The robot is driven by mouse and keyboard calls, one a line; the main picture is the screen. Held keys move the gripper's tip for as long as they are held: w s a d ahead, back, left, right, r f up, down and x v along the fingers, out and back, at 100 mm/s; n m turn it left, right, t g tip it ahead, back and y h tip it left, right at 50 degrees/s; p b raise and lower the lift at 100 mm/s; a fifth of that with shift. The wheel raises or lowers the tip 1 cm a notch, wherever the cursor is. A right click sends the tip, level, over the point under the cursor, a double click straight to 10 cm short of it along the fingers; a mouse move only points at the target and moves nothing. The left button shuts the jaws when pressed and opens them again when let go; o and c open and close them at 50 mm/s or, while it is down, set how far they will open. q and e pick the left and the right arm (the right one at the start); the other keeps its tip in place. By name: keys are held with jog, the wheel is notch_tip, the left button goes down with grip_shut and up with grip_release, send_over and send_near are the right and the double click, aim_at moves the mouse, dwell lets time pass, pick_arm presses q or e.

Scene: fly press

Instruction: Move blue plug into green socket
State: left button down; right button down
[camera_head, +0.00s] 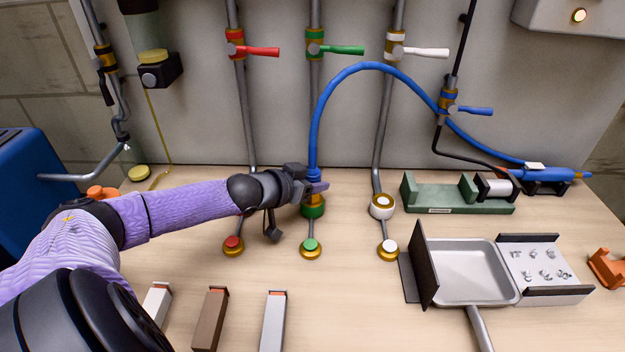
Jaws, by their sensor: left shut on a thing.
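My left gripper (314,187) is shut on the blue plug (313,174) at the lower end of the blue hose (322,106). The plug is upright, directly over the green socket (313,210), a green-ringed fitting with a brass top on the wooden bench. The fingers hide most of the plug, so I cannot tell whether it is seated in the socket. The hose rises from the plug and arches right to a blue tool (548,173). My right gripper is out of view.
The white socket (382,206) stands to the right. Red (233,243), green (310,246) and white (388,247) buttons sit in front. Valves with red (262,51), green (343,49), white (430,53) and blue (476,110) levers line the wall. A metal pan (466,271) lies right.

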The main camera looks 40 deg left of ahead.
aim_at(310, 152)
pick_arm(q)
grip_release()
dwell(0.3)
notch_tip(310, 152, up, 7)
jog(key=p, duration=0.7)
jog(key=shift+r, duration=0.15)
notch_tip(310, 152, up, 3)
jog(key=p, duration=0.3)
